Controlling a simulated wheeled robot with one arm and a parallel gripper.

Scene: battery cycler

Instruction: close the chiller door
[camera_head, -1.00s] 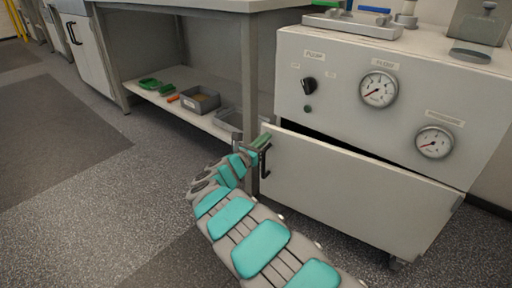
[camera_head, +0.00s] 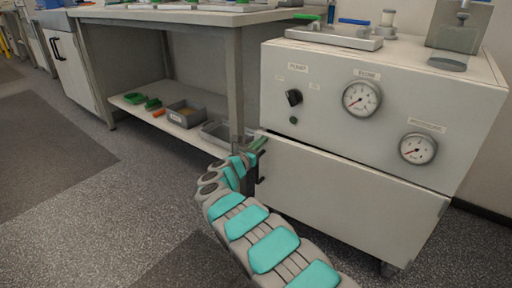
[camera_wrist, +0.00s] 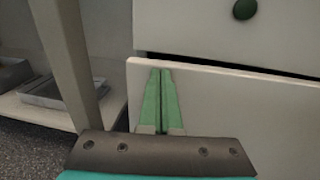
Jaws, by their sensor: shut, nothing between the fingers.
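The chiller door (camera_head: 345,187) is the pale lower front panel of the white chiller cabinet (camera_head: 400,110), slightly ajar. A dark gap shows above its top edge in the wrist view, where the door (camera_wrist: 250,115) fills the lower right. Its black handle (camera_head: 262,166) is at the left edge. My gripper (camera_head: 258,143) is at the door's upper left corner, beside the handle. In the wrist view its green fingers (camera_wrist: 161,72) are together and empty, in front of the door's outer face near its top edge. Whether they touch it is unclear.
A workbench leg (camera_head: 236,85) stands just left of the gripper. The bench's lower shelf (camera_head: 150,112) holds grey bins (camera_head: 187,113) and green items. The panel above the door carries a black knob (camera_head: 293,97) and gauges (camera_head: 361,98). The floor at left is clear.

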